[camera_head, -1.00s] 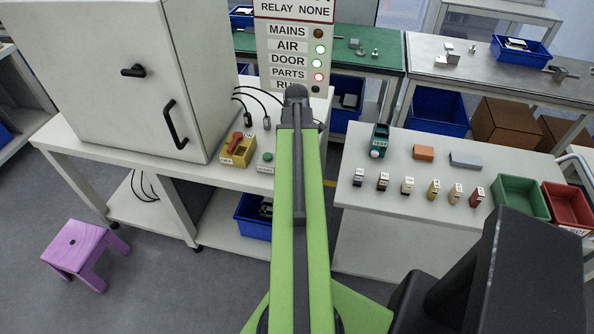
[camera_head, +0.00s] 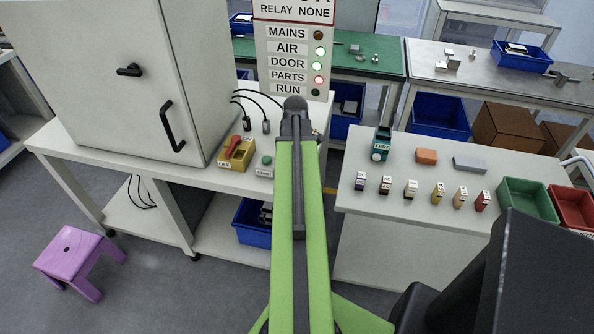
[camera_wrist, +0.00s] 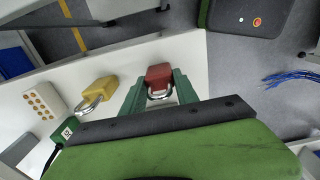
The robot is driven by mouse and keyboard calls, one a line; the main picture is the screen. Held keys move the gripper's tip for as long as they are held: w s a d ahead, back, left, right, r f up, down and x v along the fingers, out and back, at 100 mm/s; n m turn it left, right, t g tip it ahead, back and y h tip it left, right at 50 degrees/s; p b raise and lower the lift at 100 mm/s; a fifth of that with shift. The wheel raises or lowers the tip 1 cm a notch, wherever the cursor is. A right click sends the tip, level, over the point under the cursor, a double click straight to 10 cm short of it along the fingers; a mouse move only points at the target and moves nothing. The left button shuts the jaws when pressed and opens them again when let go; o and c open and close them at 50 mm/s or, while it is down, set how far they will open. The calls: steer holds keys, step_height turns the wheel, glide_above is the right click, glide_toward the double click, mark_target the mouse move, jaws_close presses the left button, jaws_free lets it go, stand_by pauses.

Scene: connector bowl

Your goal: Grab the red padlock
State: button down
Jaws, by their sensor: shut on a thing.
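The red padlock (camera_wrist: 159,74) shows in the wrist view with its metal shackle towards my gripper. My gripper (camera_wrist: 160,84) has its two green fingers on either side of the padlock and is shut on it. I cannot tell whether the padlock touches the white table or is held above it. A yellow padlock (camera_wrist: 98,92) lies on the table to the left, apart from the fingers. In the head view, my green arm hides the gripper and the red padlock.
In the wrist view, a button panel (camera_wrist: 44,100) lies left of the yellow padlock, and the white table (camera_wrist: 125,60) ends to the right. In the head view, a grey cabinet (camera_head: 100,60) stands left, and a right-hand table (camera_head: 385,205) holds several small blocks and bins.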

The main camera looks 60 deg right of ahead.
steer(key=shift+r, duration=0.1)
steer(key=r+p, duration=0.5)
steer(key=shift+s+d, duration=0.1)
steer(key=shift+s, duration=0.25)
steer(key=s+d+r+p, duration=0.3)
steer(key=s+r+p, duration=0.2)
steer(key=s, duration=0.5)
steer(key=shift+s+r+p, duration=0.25)
steer(key=shift+r+p, duration=0.15)
steer(key=shift+p, duration=0.1)
steer(key=shift+d, duration=0.1)
